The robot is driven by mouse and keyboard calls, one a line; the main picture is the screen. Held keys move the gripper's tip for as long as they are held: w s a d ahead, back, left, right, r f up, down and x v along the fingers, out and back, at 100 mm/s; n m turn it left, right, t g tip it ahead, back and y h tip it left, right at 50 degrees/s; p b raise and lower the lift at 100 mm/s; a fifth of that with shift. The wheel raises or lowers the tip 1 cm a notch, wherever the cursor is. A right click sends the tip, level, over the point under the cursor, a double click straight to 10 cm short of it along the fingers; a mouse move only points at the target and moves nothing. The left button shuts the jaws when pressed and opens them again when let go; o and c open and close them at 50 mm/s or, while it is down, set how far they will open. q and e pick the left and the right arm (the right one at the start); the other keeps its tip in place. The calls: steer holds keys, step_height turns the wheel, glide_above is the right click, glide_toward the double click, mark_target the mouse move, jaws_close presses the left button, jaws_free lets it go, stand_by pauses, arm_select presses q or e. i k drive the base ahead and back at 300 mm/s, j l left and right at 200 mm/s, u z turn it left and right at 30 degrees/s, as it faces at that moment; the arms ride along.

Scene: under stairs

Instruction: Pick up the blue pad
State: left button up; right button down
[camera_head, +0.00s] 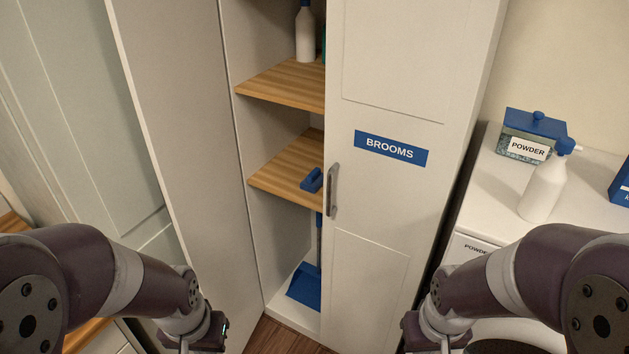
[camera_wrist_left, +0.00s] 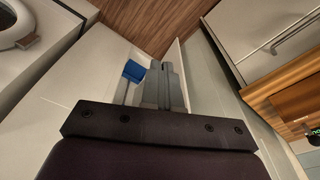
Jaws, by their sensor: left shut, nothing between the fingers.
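A small blue pad (camera_head: 312,180) lies on the middle wooden shelf of the cupboard, partly hidden behind the edge of the closed door. My left gripper (camera_wrist_left: 162,68) is shut and empty in the left wrist view, pointing down towards the floor. In the head view, only its wrist end shows at the bottom, below and left of the pad and apart from it. My right gripper (camera_head: 425,335) is at the bottom edge, in front of the closed door, with its fingers not clearly visible.
The cupboard's left door (camera_head: 185,130) stands open; the right door (camera_head: 385,200), labelled BROOMS, is closed. A blue dustpan (camera_head: 305,287) stands at the cupboard's bottom. A white bottle (camera_head: 305,35) is on the upper shelf. A powder box (camera_head: 528,138) and spray bottle (camera_head: 545,185) stand at right.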

mark_target(313, 182)
steer(key=i+j+z, duration=0.1)
steer(key=z, duration=0.25)
steer(key=i+j+z, duration=0.1)
steer(key=z, duration=0.3)
steer(key=i+j+z, duration=0.1)
steer(key=z, duration=0.25)
steer(key=i+j+z, duration=0.1)
steer(key=i+j, duration=0.15)
steer(key=i+j+z, duration=0.1)
steer(key=i+j, duration=0.15)
steer(key=j, duration=0.25)
steer(key=i+j, duration=0.2)
steer(key=j, duration=0.2)
steer(key=i+j+z, duration=0.15)
steer(key=j, duration=0.25)
steer(key=i, duration=0.05)
